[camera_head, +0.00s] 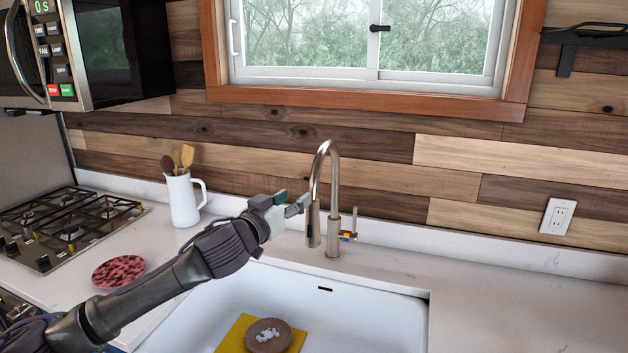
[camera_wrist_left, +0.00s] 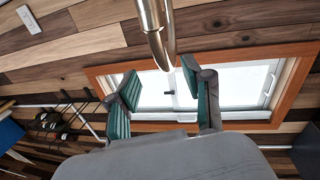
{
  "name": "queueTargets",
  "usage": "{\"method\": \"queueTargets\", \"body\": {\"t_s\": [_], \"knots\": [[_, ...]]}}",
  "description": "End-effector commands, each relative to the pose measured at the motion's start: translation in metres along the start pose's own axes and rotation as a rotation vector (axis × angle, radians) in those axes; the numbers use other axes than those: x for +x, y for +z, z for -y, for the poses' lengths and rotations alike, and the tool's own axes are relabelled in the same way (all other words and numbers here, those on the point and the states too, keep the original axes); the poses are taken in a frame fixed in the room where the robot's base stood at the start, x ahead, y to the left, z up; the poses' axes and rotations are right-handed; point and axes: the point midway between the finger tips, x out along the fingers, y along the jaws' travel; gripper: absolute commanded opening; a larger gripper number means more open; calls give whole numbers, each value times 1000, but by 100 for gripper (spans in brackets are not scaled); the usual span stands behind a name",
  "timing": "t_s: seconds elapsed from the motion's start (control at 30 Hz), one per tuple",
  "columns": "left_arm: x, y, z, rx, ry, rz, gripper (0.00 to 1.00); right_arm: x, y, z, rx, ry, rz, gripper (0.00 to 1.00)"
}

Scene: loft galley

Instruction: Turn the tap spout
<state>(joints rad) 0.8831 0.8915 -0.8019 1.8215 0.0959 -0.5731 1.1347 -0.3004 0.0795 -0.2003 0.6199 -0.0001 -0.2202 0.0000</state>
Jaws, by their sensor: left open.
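The tap spout (camera_head: 334,165) is a brushed metal gooseneck that stands behind the white sink and arches forward and left to a hanging spray head. My left gripper (camera_head: 298,203) is at the left side of the hanging part of the spout. In the left wrist view, the open left gripper (camera_wrist_left: 160,88) has its green finger pads apart, and the metal spout (camera_wrist_left: 155,30) comes down from the top toward the gap between them. I cannot tell if a finger touches it. My right gripper is in neither view.
The white sink (camera_head: 415,310) holds a yellow board (camera_head: 228,338) with a round brown item (camera_head: 268,337) on it. A white utensil jug (camera_head: 182,200), a red patterned plate (camera_head: 118,271) and a gas hob (camera_head: 65,228) are at left. The right counter (camera_head: 520,300) is clear.

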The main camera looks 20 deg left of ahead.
Motion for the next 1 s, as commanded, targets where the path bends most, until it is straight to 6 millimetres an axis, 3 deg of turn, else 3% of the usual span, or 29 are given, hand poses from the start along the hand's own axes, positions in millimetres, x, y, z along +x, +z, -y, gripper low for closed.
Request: {"method": "queueTargets", "body": {"t_s": [0.2, 0.43, 0.6, 0.93, 1.0], "knots": [[49, -5, -1, 1, -1, 0, 50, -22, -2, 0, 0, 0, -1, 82], [85, -2, 0, 0, -2, 1, 50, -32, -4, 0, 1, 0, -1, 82], [98, -1, 0, 2, -1, 1, 50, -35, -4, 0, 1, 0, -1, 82], [100, 0, 0, 2, -1, 1, 50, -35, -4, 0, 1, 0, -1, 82], [100, 0, 0, 2, -1, 1, 40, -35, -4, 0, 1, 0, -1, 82]]}}
